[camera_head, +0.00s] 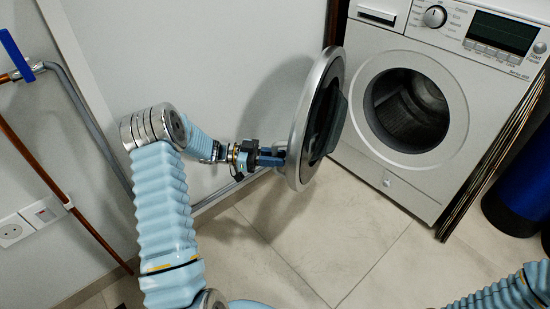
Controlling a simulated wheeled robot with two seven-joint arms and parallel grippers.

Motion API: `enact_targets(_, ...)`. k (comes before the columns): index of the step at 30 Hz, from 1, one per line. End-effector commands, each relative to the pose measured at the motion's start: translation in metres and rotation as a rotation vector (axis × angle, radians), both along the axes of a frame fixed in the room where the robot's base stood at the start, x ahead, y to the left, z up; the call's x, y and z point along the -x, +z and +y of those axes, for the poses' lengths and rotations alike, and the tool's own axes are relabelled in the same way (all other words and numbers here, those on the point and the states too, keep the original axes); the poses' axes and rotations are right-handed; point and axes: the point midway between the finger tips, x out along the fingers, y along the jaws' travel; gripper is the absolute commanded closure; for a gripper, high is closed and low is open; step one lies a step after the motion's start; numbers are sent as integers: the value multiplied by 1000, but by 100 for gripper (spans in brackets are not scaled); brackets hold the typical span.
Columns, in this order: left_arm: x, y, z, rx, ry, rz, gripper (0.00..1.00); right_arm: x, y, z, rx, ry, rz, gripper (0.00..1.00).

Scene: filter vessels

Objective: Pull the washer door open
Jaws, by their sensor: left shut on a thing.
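The washer (447,184) is a white front-loader at the upper right, with a dial and a dark display on its top panel. Its round door (302,150), with a silver rim and dark glass, stands swung out to the left of the machine. The dark drum opening (408,110) is uncovered. My left gripper (277,157) is at the near left edge of the door and is shut on it. The exact grip on the rim is small and partly hidden. Of my right arm, only a ribbed blue part shows at the lower right; its gripper is out of view.
A grey wall with copper and grey pipes and a blue valve handle (25,73) is at the left. White wall sockets (30,223) sit lower down. Dark blue cylinders (522,190) stand right of the washer. The tiled floor (345,245) in front is clear.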

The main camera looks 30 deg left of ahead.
Motion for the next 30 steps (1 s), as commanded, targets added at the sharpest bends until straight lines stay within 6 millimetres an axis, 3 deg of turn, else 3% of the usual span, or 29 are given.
enact_targets(11, 1, 0, 1, 1, -2, 2, 100, 0, 0, 0, 0, 0, 0, 100)
enact_targets(12, 1, 0, 1, 1, -2, 2, 71, 0, 0, 0, 0, 0, 0, 100)
enact_targets(15, 1, 0, 1, 0, -1, 1, 58, 0, 0, 0, 0, 0, 0, 100)
enact_targets(25, 0, 5, 0, 0, -1, -1, 58, 0, 1, 0, 0, 0, 0, 100)
enact_targets(30, 0, 32, 0, -3, -1, -2, 58, 0, 8, -1, 1, 0, -1, 100)
